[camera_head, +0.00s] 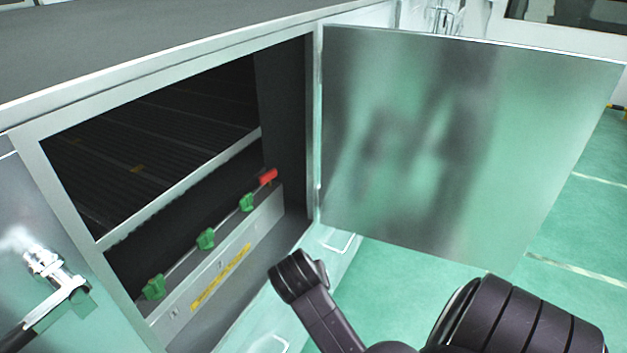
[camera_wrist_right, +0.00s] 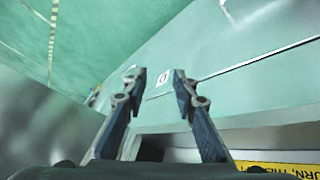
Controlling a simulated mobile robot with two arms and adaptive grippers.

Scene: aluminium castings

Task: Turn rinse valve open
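Three green valve handles (camera_head: 154,287) (camera_head: 206,239) (camera_head: 247,202) and one red handle (camera_head: 268,177) stand in a row inside the open cabinet in the head view. The red one is at the far end. I cannot tell which is the rinse valve; small labels on the panel are unreadable. My right gripper (camera_wrist_right: 158,76) is open and empty in the wrist view, its two fingers apart. No valve handle is visible between its fingertips. In the head view a dark arm of mine reaches in front of the cabinet, but its fingers do not show.
The cabinet door (camera_head: 440,150) stands wide open on the right. A yellow label strip (camera_head: 222,277) runs along the valve panel; part of a yellow label (camera_wrist_right: 285,169) shows in the wrist view. Green floor (camera_head: 590,220) lies right.

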